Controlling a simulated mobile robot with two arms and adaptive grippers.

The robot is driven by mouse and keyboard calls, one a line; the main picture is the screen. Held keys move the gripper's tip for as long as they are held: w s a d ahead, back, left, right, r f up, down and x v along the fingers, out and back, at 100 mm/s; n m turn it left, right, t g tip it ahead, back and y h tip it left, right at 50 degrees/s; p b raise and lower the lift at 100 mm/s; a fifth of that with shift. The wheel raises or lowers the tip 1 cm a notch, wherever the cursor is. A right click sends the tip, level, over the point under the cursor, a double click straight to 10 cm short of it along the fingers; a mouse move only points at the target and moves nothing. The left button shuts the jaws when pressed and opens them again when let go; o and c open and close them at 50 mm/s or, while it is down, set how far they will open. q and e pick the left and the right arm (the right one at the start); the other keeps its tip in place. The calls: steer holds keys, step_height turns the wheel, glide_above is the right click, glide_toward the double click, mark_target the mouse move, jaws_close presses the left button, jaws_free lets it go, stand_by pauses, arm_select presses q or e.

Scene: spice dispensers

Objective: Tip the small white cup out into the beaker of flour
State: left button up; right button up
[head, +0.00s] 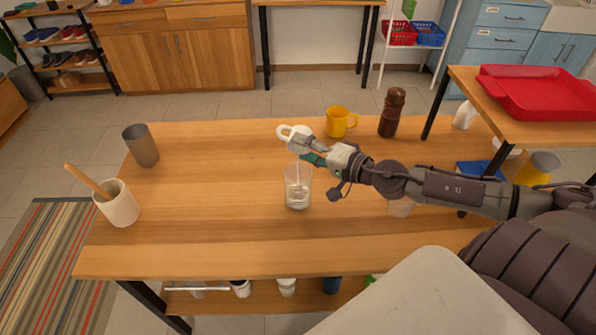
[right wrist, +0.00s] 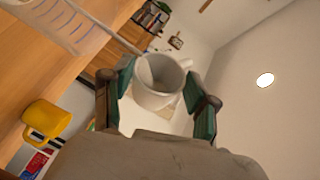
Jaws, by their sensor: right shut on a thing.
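My right gripper (head: 311,150) is shut on the small white cup (head: 296,138) and holds it above the table, over the beaker. In the right wrist view the cup (right wrist: 158,88) sits between the two green-padded fingers and is tilted. The clear beaker (head: 298,190) stands upright on the table below the cup, with pale contents low inside. In the right wrist view a pale streak (right wrist: 122,40) runs from the cup's mouth toward the marked beaker (right wrist: 62,22). What is left inside the cup is hard to tell. My left gripper is not in view.
A yellow mug (head: 336,122) and a dark brown bottle (head: 393,112) stand behind the beaker. A grey metal cup (head: 141,146) and a cream pot (head: 118,204) with a wooden handle stand at left. The table's front left is clear. A red tray (head: 535,92) lies on the right-hand table.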

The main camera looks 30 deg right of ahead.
steer(key=shift+s+a+f+n+t+b, duration=0.1)
steer(key=shift+n+t+b, duration=0.2)
steer(key=shift+n+b, duration=0.3)
steer(key=shift+s+a+f+n+t+b, duration=0.1)
steer(key=shift+n+t+b, duration=0.25)
steer(key=shift+b, duration=0.35)
stand_by(0.8)
steer(key=shift+r, duration=0.1)
stand_by(0.7)
